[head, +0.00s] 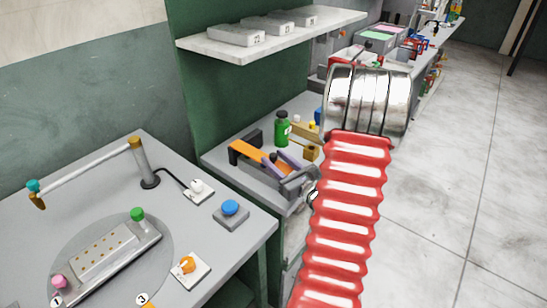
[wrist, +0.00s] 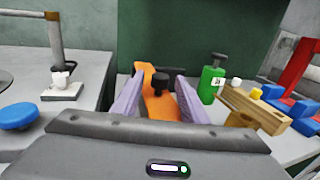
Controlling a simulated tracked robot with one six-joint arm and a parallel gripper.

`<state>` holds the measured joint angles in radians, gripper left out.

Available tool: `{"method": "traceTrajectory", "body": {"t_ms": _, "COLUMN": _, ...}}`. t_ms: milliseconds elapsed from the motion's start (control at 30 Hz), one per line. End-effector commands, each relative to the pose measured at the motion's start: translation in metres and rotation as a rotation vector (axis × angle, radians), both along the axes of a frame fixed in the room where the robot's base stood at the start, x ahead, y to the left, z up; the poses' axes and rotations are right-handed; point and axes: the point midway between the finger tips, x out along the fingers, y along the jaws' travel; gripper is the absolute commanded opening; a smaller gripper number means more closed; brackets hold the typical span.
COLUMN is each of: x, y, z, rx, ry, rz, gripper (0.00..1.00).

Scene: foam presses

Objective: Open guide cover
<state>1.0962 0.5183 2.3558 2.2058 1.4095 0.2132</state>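An orange bar-like part (head: 247,150), which looks like the guide cover, is on the grey bench in the head view. It also shows in the wrist view (wrist: 158,104), with a black knob or block (wrist: 160,84) by it. My gripper (head: 274,160) has purple fingers and is near the right end of the orange part. In the wrist view my gripper (wrist: 158,80) is open, its fingers apart on either side of the orange part in the picture. I cannot tell whether they touch it. The near end of the orange part is hidden behind my gripper body.
A green bottle (head: 282,129) and a wooden block piece (wrist: 250,108) stand to the right of the orange part. A blue button (head: 230,208) is on the table at left. A shelf with grey boxes (head: 236,35) hangs above. Red and blue parts (wrist: 290,105) stand farther right.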

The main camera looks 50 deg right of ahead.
Motion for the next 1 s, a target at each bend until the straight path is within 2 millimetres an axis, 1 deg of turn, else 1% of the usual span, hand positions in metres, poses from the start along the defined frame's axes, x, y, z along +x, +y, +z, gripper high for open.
{"method": "traceTrajectory", "body": {"t_ms": 33, "x": 0.006, "y": 0.000, "z": 0.000, "rx": 0.000, "ry": 0.000, "rz": 0.002, "gripper": 0.40}}
{"method": "traceTrajectory", "body": {"t_ms": 200, "x": 0.017, "y": -0.002, "z": 0.000, "rx": 0.001, "ry": -0.001, "rz": 0.001, "gripper": 0.40}}
{"method": "traceTrajectory", "body": {"t_ms": 500, "x": 0.018, "y": -0.003, "z": 0.000, "rx": 0.002, "ry": 0.000, "rz": 0.000, "gripper": 0.40}}
{"method": "traceTrajectory", "body": {"t_ms": 1000, "x": 0.018, "y": -0.002, "z": 0.000, "rx": 0.001, "ry": 0.000, "rz": 0.001, "gripper": 0.05}}
